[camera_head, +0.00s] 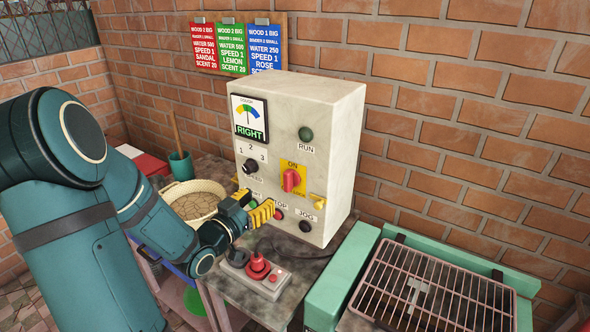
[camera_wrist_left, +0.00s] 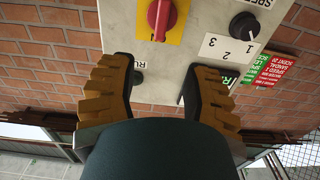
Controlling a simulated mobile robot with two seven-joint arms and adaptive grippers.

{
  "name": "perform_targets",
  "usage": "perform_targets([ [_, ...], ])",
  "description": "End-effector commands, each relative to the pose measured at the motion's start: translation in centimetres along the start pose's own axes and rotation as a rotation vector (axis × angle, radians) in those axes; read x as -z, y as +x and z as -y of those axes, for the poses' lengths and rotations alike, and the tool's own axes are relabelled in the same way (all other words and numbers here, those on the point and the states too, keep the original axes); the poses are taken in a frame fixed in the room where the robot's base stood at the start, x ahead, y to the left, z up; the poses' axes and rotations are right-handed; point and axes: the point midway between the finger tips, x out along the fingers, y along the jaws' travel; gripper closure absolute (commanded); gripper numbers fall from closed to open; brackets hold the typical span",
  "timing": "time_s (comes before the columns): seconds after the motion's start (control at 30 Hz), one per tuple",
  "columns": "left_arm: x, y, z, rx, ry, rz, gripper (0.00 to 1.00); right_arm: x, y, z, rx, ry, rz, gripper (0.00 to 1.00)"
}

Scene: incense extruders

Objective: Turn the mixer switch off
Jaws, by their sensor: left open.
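The mixer switch (camera_head: 291,180) is a red rotary knob on a yellow plate, on the front of a pale control box (camera_head: 300,100). Its handle stands roughly upright, in line with the ON label above it. In the left wrist view, which is upside down, the red knob (camera_wrist_left: 160,17) shows at the top edge, beyond the fingertips. My left gripper (camera_head: 264,213) is in front of the box, below and left of the knob. Its yellow fingers are spread with nothing between them in the wrist view (camera_wrist_left: 163,68). It hides part of the lower buttons. My right gripper is not in view.
A black speed dial (camera_head: 250,166) sits left of the switch, and a dark green RUN lamp (camera_head: 306,133) above. A red joystick (camera_head: 258,267) stands on the table below my gripper. A basket (camera_head: 193,190) stands left; a metal grate (camera_head: 430,290) lies right.

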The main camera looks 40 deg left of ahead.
Motion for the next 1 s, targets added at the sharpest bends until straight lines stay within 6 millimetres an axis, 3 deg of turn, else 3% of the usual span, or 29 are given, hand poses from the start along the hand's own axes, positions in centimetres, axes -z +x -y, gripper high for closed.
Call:
perform_targets([
  [0.17,0.0,2.3,0.0,-0.001,-0.002,-0.002,0.52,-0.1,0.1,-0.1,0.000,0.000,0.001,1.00],
  [0.6,0.0,10.7,-0.1,-0.001,-0.004,-0.003,0.52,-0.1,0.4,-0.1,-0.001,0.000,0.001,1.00],
  [0.8,-0.1,12.8,0.0,0.000,-0.003,0.000,0.52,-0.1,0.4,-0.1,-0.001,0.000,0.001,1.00],
  [1.0,0.0,13.5,0.0,0.001,-0.002,0.000,0.52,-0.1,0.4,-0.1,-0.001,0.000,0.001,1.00],
])
